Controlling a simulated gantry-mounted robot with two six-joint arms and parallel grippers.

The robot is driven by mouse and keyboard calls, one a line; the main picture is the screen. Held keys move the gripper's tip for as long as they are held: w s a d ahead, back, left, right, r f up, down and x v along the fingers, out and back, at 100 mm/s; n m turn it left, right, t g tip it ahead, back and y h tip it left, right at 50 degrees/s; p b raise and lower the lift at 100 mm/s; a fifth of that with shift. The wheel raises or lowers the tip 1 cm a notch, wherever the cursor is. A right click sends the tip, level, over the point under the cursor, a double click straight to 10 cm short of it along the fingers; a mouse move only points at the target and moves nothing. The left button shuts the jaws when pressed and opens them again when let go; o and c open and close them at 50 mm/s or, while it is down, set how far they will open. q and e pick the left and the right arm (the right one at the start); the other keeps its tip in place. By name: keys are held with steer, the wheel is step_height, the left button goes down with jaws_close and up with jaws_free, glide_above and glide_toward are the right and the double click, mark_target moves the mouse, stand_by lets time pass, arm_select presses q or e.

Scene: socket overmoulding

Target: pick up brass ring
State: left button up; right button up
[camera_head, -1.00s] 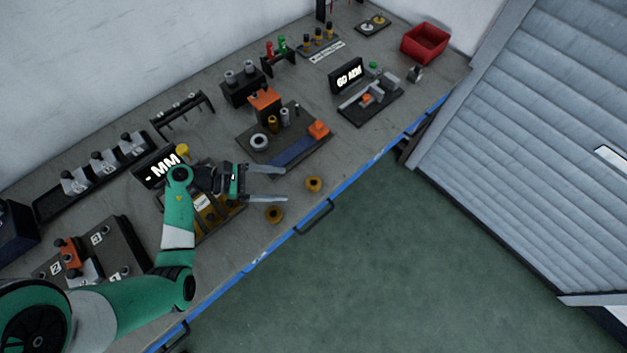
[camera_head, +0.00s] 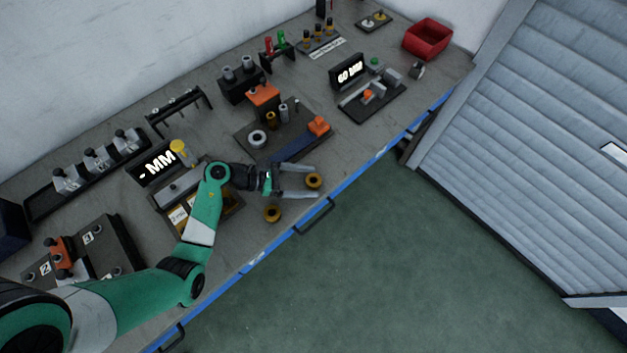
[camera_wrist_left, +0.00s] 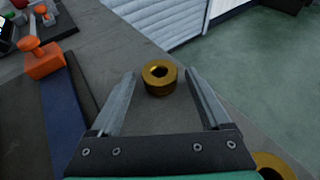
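Two brass rings lie near the table's front edge. One brass ring (camera_head: 313,181) is at the open end of my left gripper, and it shows in the left wrist view (camera_wrist_left: 160,78) between and just beyond the fingertips. The other brass ring (camera_head: 272,213) lies nearer the front left, and part of it shows at the lower right of the wrist view (camera_wrist_left: 274,166). My left gripper (camera_head: 316,182) is open and empty, its two long grey fingers spread to either side of the first ring. My right gripper is not in view.
A dark fixture plate (camera_head: 244,137) with pins, an orange block (camera_head: 318,125) and a blue strip lies just behind the fingers. A tray with yellowish labels (camera_head: 180,216) is partly hidden under my left arm. A red bin (camera_head: 428,39) stands at the far right.

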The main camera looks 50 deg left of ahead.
arm_select(q)
jaws_close()
steer(key=shift+r, duration=0.1)
steer(key=r+p, duration=0.2)
steer(key=r, duration=0.1)
steer(key=r+p, duration=0.1)
steer(key=shift+s+d+r, duration=0.1)
steer(key=shift+s+r, duration=0.25)
steer(key=shift+s, duration=0.05)
steer(key=s+d+r+p, duration=0.4)
steer(key=s+r, duration=0.4)
steer(key=s, duration=0.4)
steer(key=shift+s+d+p, duration=0.15)
steer(key=shift+s+p, duration=0.1)
steer(key=shift+p, duration=0.05)
steer(key=shift+d, duration=0.1)
